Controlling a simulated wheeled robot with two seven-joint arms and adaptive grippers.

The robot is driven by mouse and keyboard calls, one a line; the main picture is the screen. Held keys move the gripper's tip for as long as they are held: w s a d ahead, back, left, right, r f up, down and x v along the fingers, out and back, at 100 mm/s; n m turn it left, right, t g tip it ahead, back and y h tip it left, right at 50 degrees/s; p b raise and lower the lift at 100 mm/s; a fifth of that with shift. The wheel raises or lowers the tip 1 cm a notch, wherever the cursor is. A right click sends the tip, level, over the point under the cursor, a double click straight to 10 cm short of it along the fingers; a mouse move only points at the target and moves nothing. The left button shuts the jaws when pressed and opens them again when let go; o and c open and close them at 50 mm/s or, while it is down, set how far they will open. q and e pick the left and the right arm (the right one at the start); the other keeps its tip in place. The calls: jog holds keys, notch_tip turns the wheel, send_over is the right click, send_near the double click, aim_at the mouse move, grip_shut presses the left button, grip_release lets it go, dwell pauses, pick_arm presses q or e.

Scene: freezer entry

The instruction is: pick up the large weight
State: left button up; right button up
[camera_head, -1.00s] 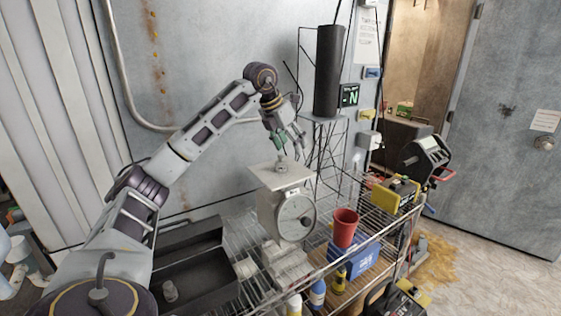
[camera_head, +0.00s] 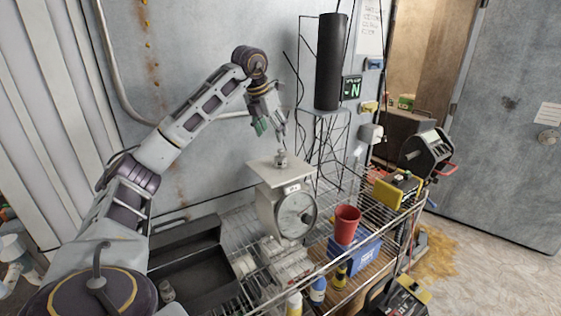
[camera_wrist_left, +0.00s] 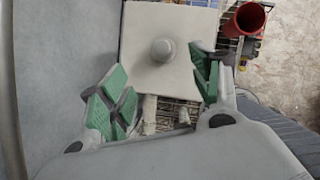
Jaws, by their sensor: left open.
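A grey metal weight with a rounded knob (camera_head: 281,158) stands upright on the flat pan (camera_head: 262,167) of a dial scale (camera_head: 272,210). A second grey weight (camera_head: 167,291) stands in a dark open box at lower left; I cannot tell surely which is larger. My left gripper (camera_head: 272,128) is open and empty, above and slightly left of the weight on the scale, apart from it. In the left wrist view, that weight (camera_wrist_left: 163,49) lies beyond the spread green-padded fingers (camera_wrist_left: 160,88), between their lines. My right gripper is not in view.
The scale stands on a wire rack cart (camera_head: 340,225). A red cup (camera_head: 346,224) sits to its right, above a blue box (camera_head: 355,255). A black cylinder (camera_head: 330,62) rises behind on a wire stand. The dark box (camera_head: 195,275) is at left.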

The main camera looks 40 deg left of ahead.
aim_at(279, 151)
pick_arm(q)
jog(key=x, duration=0.6)
jog(key=shift+f, duration=0.1)
jog(key=shift+w+f, duration=0.2)
jog(key=shift+f, duration=0.05)
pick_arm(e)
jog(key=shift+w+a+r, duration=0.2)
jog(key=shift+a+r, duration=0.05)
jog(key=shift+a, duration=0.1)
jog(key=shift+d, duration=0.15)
pick_arm(q)
jog(key=shift+f, duration=0.15)
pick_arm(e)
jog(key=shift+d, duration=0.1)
pick_arm(q)
jog(key=shift+d+p+x, duration=0.2)
jog(key=shift+p+x, duration=0.65)
jog(key=shift+x, duration=1.1)
jog(key=shift+w+f, duration=0.2)
jog(key=shift+f, duration=0.25)
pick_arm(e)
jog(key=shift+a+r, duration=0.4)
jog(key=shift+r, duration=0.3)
pick_arm(q)
jog(key=shift+c, duration=0.5)
